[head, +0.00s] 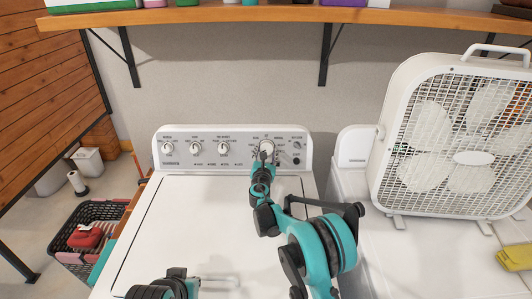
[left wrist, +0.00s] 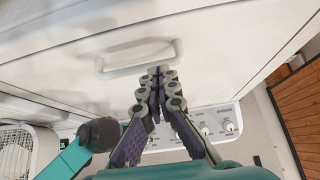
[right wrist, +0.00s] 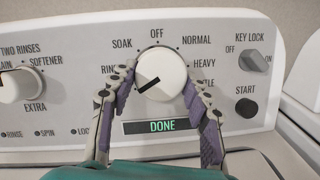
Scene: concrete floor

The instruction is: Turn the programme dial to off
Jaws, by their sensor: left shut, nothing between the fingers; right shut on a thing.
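The programme dial (right wrist: 160,75) is a round white knob on the washer's control panel, with OFF printed above it. Its black mark points to the lower left, away from OFF, below the partly hidden RINSE label. In the head view the dial (head: 266,146) is at the panel's right part. My right gripper (right wrist: 157,88) has one finger on each side of the dial and is shut on it; it also shows in the head view (head: 265,158). The display (right wrist: 162,126) below reads DONE. My left gripper (left wrist: 158,75) is shut and empty above the washer lid, near its handle (left wrist: 140,56).
The key lock switch (right wrist: 255,60) and START button (right wrist: 246,107) are right of the dial. Smaller knobs, such as this one (head: 224,147), are to its left. A white box fan (head: 440,140) stands at the right. A wooden shelf (head: 225,14) hangs above.

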